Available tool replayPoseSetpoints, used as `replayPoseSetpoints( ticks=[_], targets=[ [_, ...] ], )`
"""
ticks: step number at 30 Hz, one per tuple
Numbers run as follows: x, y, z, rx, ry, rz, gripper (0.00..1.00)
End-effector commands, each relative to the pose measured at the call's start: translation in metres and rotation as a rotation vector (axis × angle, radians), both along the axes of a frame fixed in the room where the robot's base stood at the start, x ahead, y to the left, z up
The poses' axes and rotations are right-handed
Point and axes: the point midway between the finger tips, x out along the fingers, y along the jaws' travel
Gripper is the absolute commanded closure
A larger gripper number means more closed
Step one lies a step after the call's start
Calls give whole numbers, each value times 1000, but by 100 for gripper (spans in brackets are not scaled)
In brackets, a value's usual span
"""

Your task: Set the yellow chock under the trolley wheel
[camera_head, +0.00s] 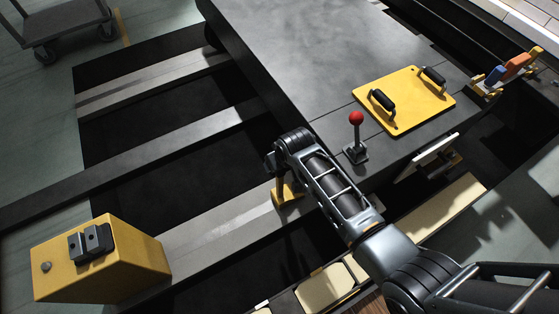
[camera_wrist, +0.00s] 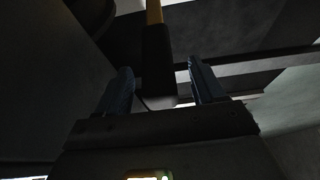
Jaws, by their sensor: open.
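A yellow chock (camera_head: 287,194) stands on the grey rail beside the dark deck, partly hidden behind my arm in the head view. My gripper (camera_head: 275,162) is just above it. In the wrist view my gripper (camera_wrist: 158,70) has its two bluish fingers apart, with a black upright grip (camera_wrist: 157,48) between them and yellow (camera_wrist: 153,12) beyond it. I cannot tell whether either finger touches the grip. A dark wheel (camera_head: 212,36) shows under the far left edge of the large grey car deck (camera_head: 290,55). A small trolley (camera_head: 60,20) with casters stands at the top left.
A yellow box (camera_head: 100,262) with a black fitting stands at the lower left. On the deck are a yellow plate (camera_head: 425,112) with black handles and a red-knobbed lever (camera_head: 356,135). Dark gaps lie between the rails. Orange and blue items (camera_head: 510,68) stand at the right.

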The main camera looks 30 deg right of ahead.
Motion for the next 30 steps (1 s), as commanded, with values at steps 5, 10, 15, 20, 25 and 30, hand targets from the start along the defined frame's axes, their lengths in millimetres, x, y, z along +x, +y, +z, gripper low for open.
replayPoseSetpoints(
  ticks=[5, 10, 15, 20, 25, 30],
  targets=[
    [-2, 0, 8, 0, -1, 0, 32],
    [-4, 0, 13, 0, -1, 0, 32],
    [-6, 0, 18, 0, -1, 0, 32],
    [-8, 0, 22, 0, -1, 0, 32],
    [-10, 0, 27, 0, -1, 0, 32],
    [-12, 0, 32, 0, -1, 0, 32]
  ],
)
